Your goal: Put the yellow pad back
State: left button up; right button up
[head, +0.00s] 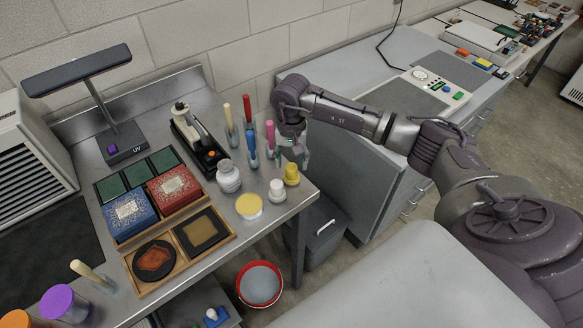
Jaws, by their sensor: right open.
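A round yellow pad (249,206) with a pale rim lies flat on the steel table, near its front edge. A wooden tray (186,261) to its left holds a square ochre pad in a black frame (201,231) and a dark round dish with an orange-brown piece (153,260). My right gripper (294,158) points down over the table's right end, behind and right of the yellow pad and apart from it. It is open, and its fingers are small in view. I see nothing held. My left gripper is not in view.
Close to my right gripper stand yellow (291,175) and white (277,190) capped pots, a white jar (228,177) and several upright coloured-handled tools (270,137). A blue box (130,212) and a red box (175,188) stand behind the tray. A red-rimmed bucket (260,284) is on the floor.

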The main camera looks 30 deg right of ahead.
aim_at(291, 166)
notch_tip(291, 166, up, 9)
jog(key=b, duration=0.2)
jog(key=shift+r+b, duration=0.15)
jog(key=shift+b, duration=0.2)
